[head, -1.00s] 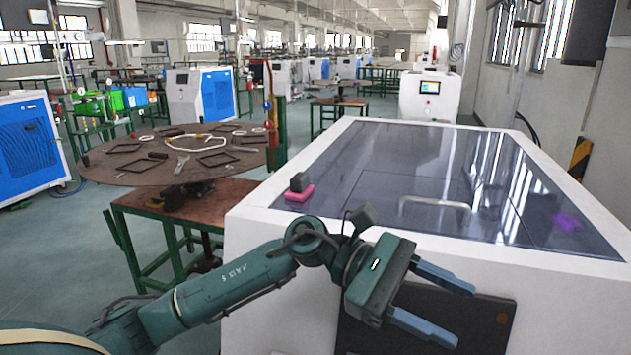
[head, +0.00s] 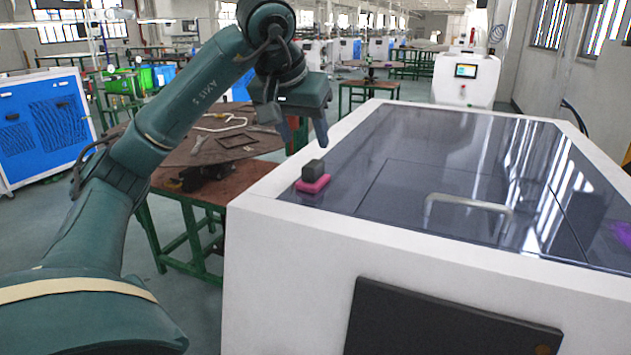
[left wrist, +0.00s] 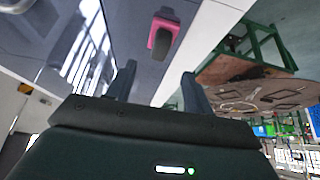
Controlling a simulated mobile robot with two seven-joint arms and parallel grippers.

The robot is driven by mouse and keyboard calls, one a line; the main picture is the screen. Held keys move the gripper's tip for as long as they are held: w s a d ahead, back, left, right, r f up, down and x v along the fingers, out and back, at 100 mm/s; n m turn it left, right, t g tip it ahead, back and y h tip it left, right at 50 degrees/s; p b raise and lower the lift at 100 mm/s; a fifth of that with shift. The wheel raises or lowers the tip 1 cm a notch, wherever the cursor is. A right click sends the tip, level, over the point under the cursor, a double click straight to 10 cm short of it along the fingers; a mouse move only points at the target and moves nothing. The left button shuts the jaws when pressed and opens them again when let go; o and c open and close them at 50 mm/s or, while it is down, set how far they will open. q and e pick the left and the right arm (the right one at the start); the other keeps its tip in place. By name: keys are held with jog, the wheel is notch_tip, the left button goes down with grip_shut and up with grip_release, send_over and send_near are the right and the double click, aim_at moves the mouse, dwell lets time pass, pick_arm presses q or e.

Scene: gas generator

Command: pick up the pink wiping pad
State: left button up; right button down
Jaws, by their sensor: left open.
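The pink wiping pad (head: 313,184) lies on the dark glass top near the left edge of the white machine, with a dark grey block-shaped grip (head: 313,169) on it. It also shows in the left wrist view (left wrist: 160,40), beyond the fingertips. My left gripper (head: 306,144) points downward above and slightly behind the pad in the head view. Its two fingers (left wrist: 157,80) are apart with nothing between them, and they do not touch the pad. My right gripper is in neither view.
The white machine (head: 290,270) has a metal handle (head: 468,203) on its glass top, right of the pad. A purple item (head: 622,236) is at the right edge. A round brown table (head: 185,158) with frames stands left, partly behind my arm. The glass around the pad is clear.

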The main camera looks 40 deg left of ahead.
aim_at(313, 163)
pick_arm(q)
jog(key=x, duration=0.8)
jog(key=shift+w+f, duration=0.1)
jog(key=shift+f, duration=0.3)
jog(key=shift+c, duration=0.3)
jog(key=c, duration=0.7)
jog(key=shift+r, duration=0.1)
notch_tip(313, 163, up, 10)
jog(key=shift+p, duration=0.65)
